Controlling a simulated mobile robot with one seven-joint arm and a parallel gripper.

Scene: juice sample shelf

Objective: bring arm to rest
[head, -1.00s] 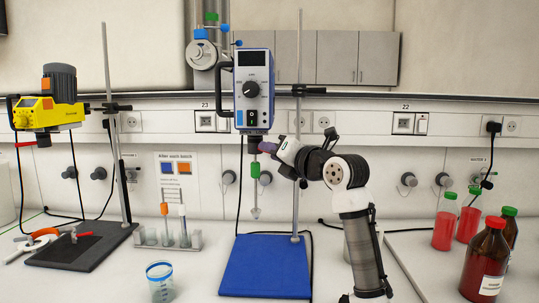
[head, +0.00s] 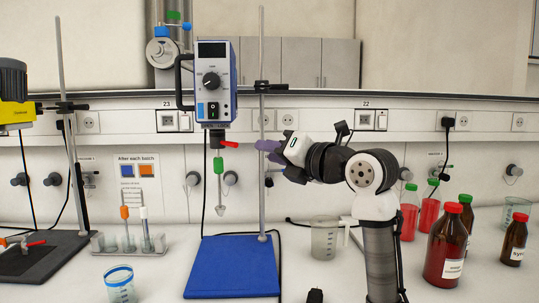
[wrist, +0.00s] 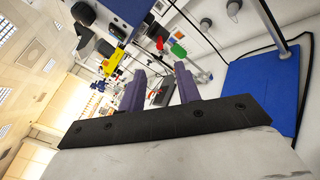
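My gripper (head: 268,146) is raised at the end of my bent arm, with purple fingers pointing left in the head view. It is just right of the overhead stirrer (head: 213,85) and its red lever (head: 229,144); whether the fingertips touch the lever cannot be told. In the wrist view the two fingers of my gripper (wrist: 160,85) stand apart with nothing between them.
A blue base plate (head: 232,268) with an upright rod is below my gripper. A beaker (head: 325,240) stands beside my arm. Red juice bottles (head: 447,245) are to the right. A tube rack (head: 128,245) and blue-rimmed cup (head: 121,283) are at left.

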